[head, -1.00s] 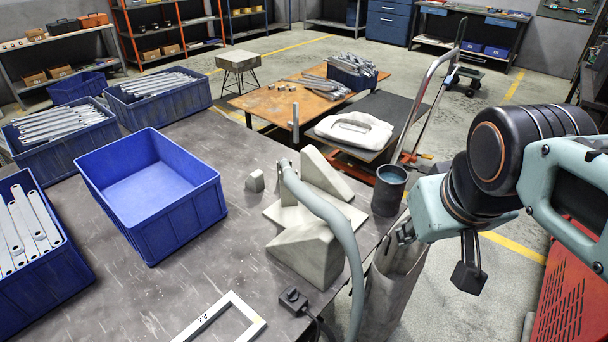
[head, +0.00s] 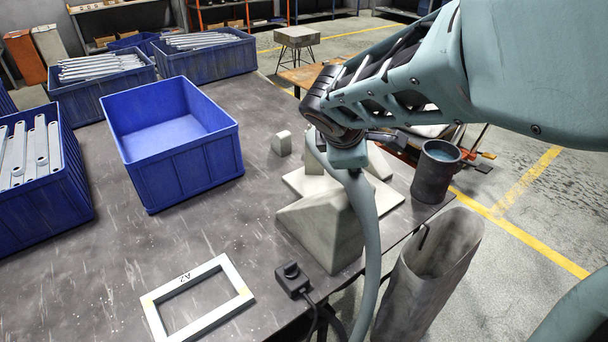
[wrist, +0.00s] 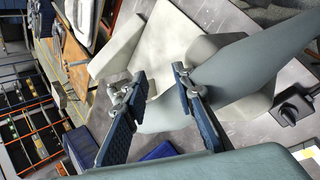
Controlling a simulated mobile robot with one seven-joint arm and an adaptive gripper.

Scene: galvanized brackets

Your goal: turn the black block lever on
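The black block (head: 292,280) with a small dark knob or lever on top sits near the table's front edge, a cable running from it. It also shows at the right edge of the wrist view (wrist: 294,104). Which way its lever is set is too small to tell. My gripper (wrist: 158,78) is open and empty in the wrist view, its two dark blue fingers apart. It is well away from the block, over the area of the pale grey fixture.
An empty blue bin (head: 190,170), a dark cup (head: 432,175) and a grey bin (head: 405,290) are around. The table's left front is clear.

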